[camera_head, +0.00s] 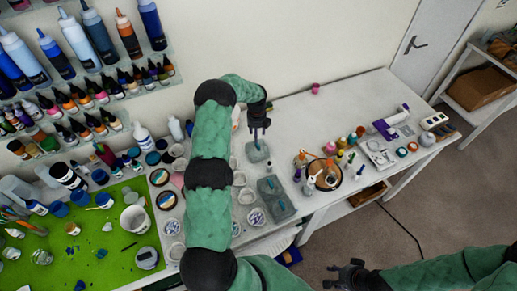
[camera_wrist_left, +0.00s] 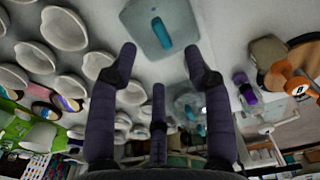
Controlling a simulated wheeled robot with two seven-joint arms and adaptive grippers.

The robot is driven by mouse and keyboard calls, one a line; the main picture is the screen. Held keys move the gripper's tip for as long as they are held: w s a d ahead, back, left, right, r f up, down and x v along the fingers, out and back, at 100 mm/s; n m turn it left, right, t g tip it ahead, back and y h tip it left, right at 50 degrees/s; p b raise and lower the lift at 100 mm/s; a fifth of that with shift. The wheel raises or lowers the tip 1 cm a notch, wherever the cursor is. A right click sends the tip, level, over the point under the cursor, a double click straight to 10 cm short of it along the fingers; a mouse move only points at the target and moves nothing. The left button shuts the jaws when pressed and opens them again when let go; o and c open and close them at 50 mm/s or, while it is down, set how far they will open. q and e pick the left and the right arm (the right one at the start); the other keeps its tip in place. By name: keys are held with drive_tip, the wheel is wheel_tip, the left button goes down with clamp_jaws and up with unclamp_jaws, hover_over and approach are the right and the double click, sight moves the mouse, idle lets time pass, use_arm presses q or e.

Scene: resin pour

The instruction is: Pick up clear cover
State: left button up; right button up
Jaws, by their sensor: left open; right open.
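A pale grey, see-through-looking cover (camera_head: 257,152) with a small teal handle sits on the white table, just below my left gripper (camera_head: 259,133) in the head view. In the left wrist view the cover (camera_wrist_left: 143,22) lies beyond the open fingers of my left gripper (camera_wrist_left: 159,60), its teal handle (camera_wrist_left: 162,33) roughly between their tips. The fingers hold nothing; whether they touch the cover is unclear. A second greyish block (camera_head: 277,199) with blue parts sits nearer. My right gripper (camera_head: 338,276) is open and empty, low over the floor beside the table.
Several white bowls (camera_wrist_left: 62,27) crowd beside the cover. A round tray (camera_head: 326,184) with small bottles stands to the right. A green mat (camera_head: 105,263) with cups covers the left end. Bottle shelves (camera_head: 95,95) hang on the wall.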

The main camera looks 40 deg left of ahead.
sight(257, 145)
use_arm(q)
wheel_tip(257, 145, down, 3)
drive_tip(key=shift+r, duration=0.2)
drive_tip(key=shift+s+f+p, duration=0.1)
drive_tip(key=shift+f+p, duration=0.35)
drive_tip(key=shift+f, duration=0.05)
wheel_tip(257, 145, down, 3)
drive_tip(key=shift+s+f+p, duration=0.1)
drive_tip(key=shift+p, duration=0.45)
drive_tip(key=shift+f, duration=0.55)
clamp_jaws()
